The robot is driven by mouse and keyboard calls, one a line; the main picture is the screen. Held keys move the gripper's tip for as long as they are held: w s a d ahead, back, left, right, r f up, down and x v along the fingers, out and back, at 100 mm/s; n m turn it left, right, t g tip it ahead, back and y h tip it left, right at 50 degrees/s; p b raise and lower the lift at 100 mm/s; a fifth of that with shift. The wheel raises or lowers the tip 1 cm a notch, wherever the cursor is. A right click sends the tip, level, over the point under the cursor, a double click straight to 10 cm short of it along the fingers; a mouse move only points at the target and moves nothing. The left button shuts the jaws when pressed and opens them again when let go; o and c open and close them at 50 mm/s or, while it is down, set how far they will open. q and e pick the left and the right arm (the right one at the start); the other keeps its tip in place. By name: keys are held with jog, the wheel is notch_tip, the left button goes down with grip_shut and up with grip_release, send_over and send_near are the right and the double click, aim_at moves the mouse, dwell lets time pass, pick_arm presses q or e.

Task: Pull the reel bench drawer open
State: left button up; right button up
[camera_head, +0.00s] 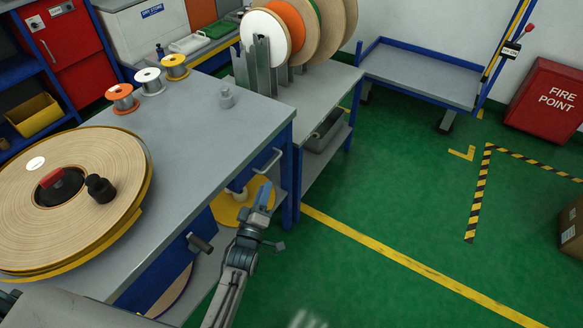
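The reel bench (205,125) has a grey top and a blue frame, and carries a large tan reel. A pale bar handle (268,161) is on its right-hand side, just under the top; the drawer front around it looks flush with the frame, so the drawer appears shut. My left gripper (262,197) is in front of that side, below the handle and apart from it in the picture. Its fingers point up toward the handle; their gap is too small to judge. No object is clearly seen in it. My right gripper is not in view.
The large tan reel (105,175) covers the bench's left part. Small spools (150,80) stand at its back. A yellow disc (232,208) sits under the bench near my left gripper. A rack of reels (290,30) stands behind.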

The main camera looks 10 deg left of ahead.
aim_at(273, 162)
pick_arm(q)
jog(key=x, duration=1)
jog(key=shift+a, duration=0.1)
jog(key=shift+s, duration=0.1)
jog(key=shift+f, duration=0.1)
grip_shut()
